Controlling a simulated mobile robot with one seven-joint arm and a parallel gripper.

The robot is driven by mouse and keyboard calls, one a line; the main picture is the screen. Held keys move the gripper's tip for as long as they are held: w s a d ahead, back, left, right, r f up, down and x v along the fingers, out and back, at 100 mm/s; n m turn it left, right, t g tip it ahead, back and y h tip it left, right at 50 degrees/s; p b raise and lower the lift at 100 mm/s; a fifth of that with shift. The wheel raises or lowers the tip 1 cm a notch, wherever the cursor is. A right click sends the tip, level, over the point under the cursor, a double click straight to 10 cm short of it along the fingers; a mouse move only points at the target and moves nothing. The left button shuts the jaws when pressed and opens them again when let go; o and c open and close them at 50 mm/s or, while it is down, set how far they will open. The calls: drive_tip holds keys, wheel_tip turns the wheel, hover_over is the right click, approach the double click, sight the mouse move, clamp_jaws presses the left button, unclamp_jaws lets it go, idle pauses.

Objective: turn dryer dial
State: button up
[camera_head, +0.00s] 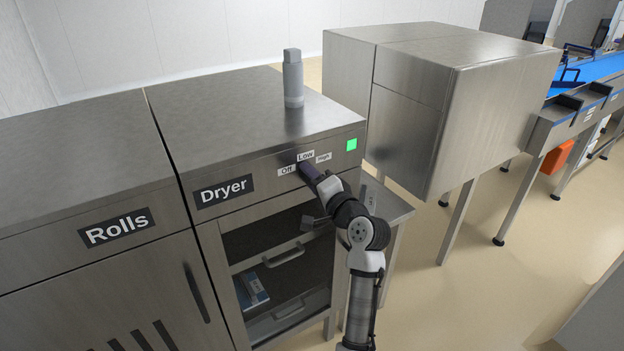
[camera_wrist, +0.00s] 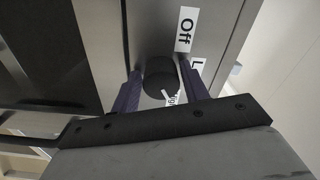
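The dryer dial (camera_wrist: 160,75) is a dark round knob in the wrist view. It sits on the metal front panel beside the white "Off" label (camera_wrist: 185,30); the other labels are partly covered. My gripper (camera_head: 306,168) is at the dial in the head view and hides it there, just below the "Low" label (camera_head: 306,155). In the wrist view its two fingers stand on either side of the knob, very close to it. I cannot tell whether they touch it. The dryer (camera_head: 240,130) has a lit green square (camera_head: 351,144).
A grey bottle-shaped object (camera_head: 293,80) stands on the dryer top. Below the panel is an open compartment with a drawer handle (camera_head: 285,256) and a blue-white box (camera_head: 250,288). The Rolls cabinet (camera_head: 80,190) adjoins at left. A large steel machine (camera_head: 450,100) stands at right, with open floor before it.

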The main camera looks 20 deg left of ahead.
drive_tip(key=shift+o, duration=1.2)
drive_tip(key=shift+d, duration=0.1)
drive_tip(key=b+v, duration=0.4)
drive_tip(key=v, duration=0.9)
drive_tip(key=shift+s+d+b, duration=0.25)
drive_tip(key=shift+b, duration=0.15)
